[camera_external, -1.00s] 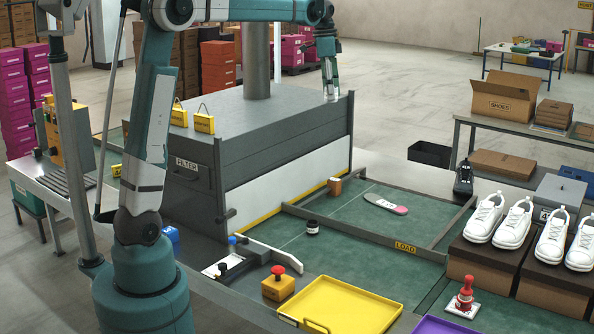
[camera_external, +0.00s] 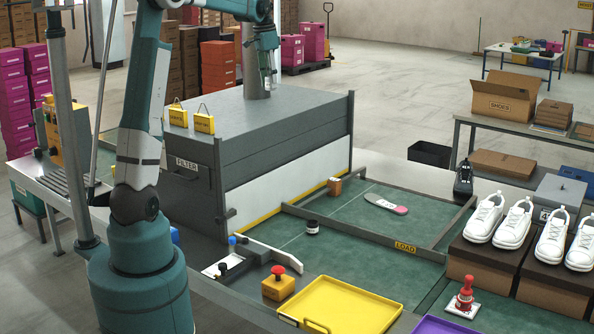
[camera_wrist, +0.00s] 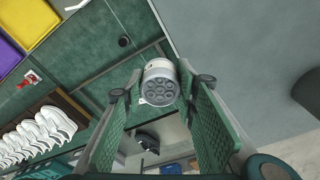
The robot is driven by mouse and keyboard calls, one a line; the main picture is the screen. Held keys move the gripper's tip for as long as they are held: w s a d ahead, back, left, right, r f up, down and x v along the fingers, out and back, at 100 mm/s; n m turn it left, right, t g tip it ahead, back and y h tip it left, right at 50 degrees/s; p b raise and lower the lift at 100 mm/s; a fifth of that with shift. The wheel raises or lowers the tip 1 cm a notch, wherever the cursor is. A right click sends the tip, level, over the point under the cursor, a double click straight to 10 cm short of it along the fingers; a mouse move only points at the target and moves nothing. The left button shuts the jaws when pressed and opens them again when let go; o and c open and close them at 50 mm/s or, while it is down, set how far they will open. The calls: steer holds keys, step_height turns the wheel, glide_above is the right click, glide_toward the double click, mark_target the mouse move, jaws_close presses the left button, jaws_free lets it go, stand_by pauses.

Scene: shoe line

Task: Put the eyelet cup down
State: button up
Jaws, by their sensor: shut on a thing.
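The eyelet cup (camera_wrist: 159,82), a small pale round cup with several dark round spots on its face, sits between the green finger pads of my gripper (camera_wrist: 157,95) in the wrist view. My gripper is shut on it. In the camera_external view my gripper (camera_external: 268,78) hangs fingers down, high over the grey filter machine.
The grey filter machine (camera_external: 270,118) has two yellow signs (camera_external: 204,120) on top and a thick pipe beside my gripper. A yellow tray (camera_external: 345,305) stands in front.

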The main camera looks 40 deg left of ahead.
steer(key=s+a+n+p, duration=0.2)
steer(key=s+a, duration=0.1)
steer(key=a, duration=0.7)
steer(key=s+a+n+p, duration=0.2)
steer(key=s+a, duration=0.2)
steer(key=a, duration=0.6)
steer(key=s+a+n+p, duration=0.2)
steer(key=s+a+p, duration=0.1)
steer(key=a, duration=0.6)
steer(key=shift+y, duration=0.4)
steer(key=shift+s+a+f, duration=0.1)
steer(key=shift+a+f, duration=0.1)
steer(key=shift+f, duration=0.65)
steer(key=shift+s+a+f, duration=0.1)
steer(key=shift+a+f, duration=0.05)
steer(key=shift+f, duration=0.7)
steer(key=shift+s+a+f, duration=0.1)
steer(key=shift+a+f, duration=0.1)
steer(key=shift+f, duration=0.65)
steer(key=shift+f, duration=0.1)
steer(key=shift+f, duration=2.8)
steer(key=shift+f+p, duration=0.6)
steer(key=shift+f, duration=1.5)
steer(key=shift+f, duration=0.1)
